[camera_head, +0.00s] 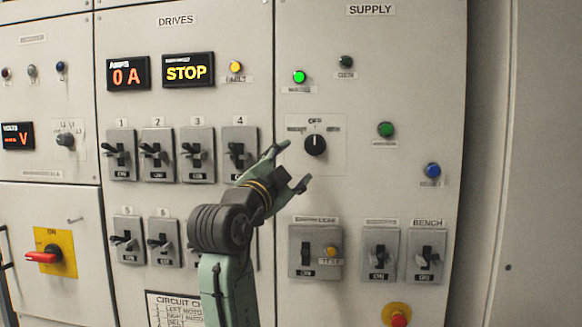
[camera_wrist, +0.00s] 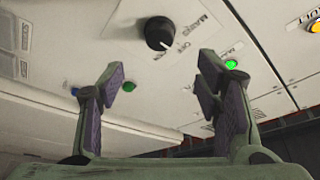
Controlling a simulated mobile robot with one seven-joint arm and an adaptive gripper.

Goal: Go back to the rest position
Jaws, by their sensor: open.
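My gripper (camera_head: 292,168) is open and empty in front of the panel, below and left of the black rotary knob (camera_head: 315,145) in the supply section. In the head view the knob's white mark points up toward OFF. In the wrist view my gripper (camera_wrist: 160,92) shows two spread fingers with purple pads. The knob (camera_wrist: 159,33) is beyond them, near the top, and nothing is between the fingers. My arm rises from the bottom of the head view and partly covers the panel.
Breakers numbered 1 to 4 (camera_head: 158,155) sit left of my gripper. Displays read 0 A (camera_head: 128,73) and STOP (camera_head: 188,69). A green lamp (camera_head: 299,77) is lit. Below right are bench switches (camera_head: 426,257) and a red button (camera_head: 397,315). A red handle (camera_head: 43,257) is far left.

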